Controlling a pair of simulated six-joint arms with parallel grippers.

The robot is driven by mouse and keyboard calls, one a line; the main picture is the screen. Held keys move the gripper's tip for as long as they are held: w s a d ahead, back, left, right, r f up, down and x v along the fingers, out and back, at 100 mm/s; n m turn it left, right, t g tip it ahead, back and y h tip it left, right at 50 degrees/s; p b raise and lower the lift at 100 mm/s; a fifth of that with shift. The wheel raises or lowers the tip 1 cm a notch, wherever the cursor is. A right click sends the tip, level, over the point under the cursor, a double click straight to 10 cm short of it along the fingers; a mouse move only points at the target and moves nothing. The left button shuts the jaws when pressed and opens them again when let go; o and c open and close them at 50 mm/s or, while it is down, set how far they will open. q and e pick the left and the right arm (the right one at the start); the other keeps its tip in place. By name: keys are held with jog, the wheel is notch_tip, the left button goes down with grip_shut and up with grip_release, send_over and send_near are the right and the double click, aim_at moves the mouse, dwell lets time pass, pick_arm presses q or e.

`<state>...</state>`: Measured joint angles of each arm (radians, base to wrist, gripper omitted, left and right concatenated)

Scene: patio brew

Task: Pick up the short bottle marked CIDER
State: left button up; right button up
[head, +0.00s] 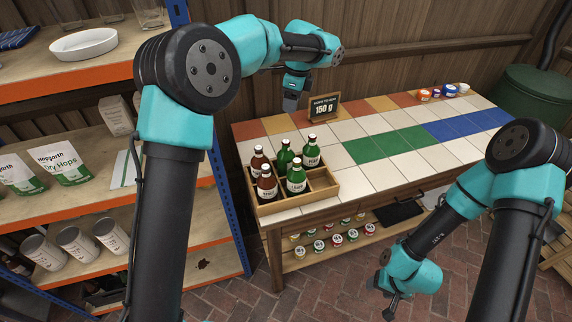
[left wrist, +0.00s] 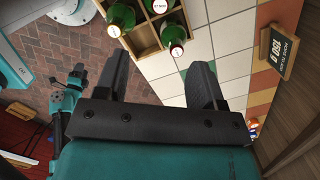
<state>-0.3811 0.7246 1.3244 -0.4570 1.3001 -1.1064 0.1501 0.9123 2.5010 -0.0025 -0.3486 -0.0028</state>
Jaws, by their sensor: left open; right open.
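A wooden crate (head: 274,208) at the near left end of the tiled counter holds several bottles. Two are brown, one behind (head: 257,161) and one in front (head: 267,188). The others are green: a front one (head: 296,180), a back one (head: 284,156) and a right one (head: 312,155). Their labels are too small to read surely, so I cannot tell which is CIDER. My left gripper (head: 291,100) points down behind the crate, open and empty. In the left wrist view its fingers (left wrist: 160,78) are apart, with bottle tops beyond. My right gripper (head: 388,296) hangs low, open, away from the crate.
A small sign reading 150 g (head: 324,107) stands on the counter behind the crate, close to my left gripper. Small jars (head: 424,95) stand at the far end. The tiled top (head: 385,150) right of the crate is clear. Shelves with pouches (head: 62,163) stand left.

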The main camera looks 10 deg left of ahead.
aim_at(286, 141)
pick_arm(q)
jog(key=f, duration=0.4)
jog(key=a+f, duration=0.1)
jog(key=f, duration=0.7)
jog(key=shift+a+f, duration=0.1)
jog(key=shift+a, duration=0.15)
jog(key=shift+f, duration=0.1)
jog(key=shift+a+f, duration=0.15)
jog(key=shift+f, duration=1.1)
jog(key=shift+a+f, duration=0.15)
jog(key=shift+f, duration=1.05)
grip_shut()
jog(key=shift+w, duration=0.1)
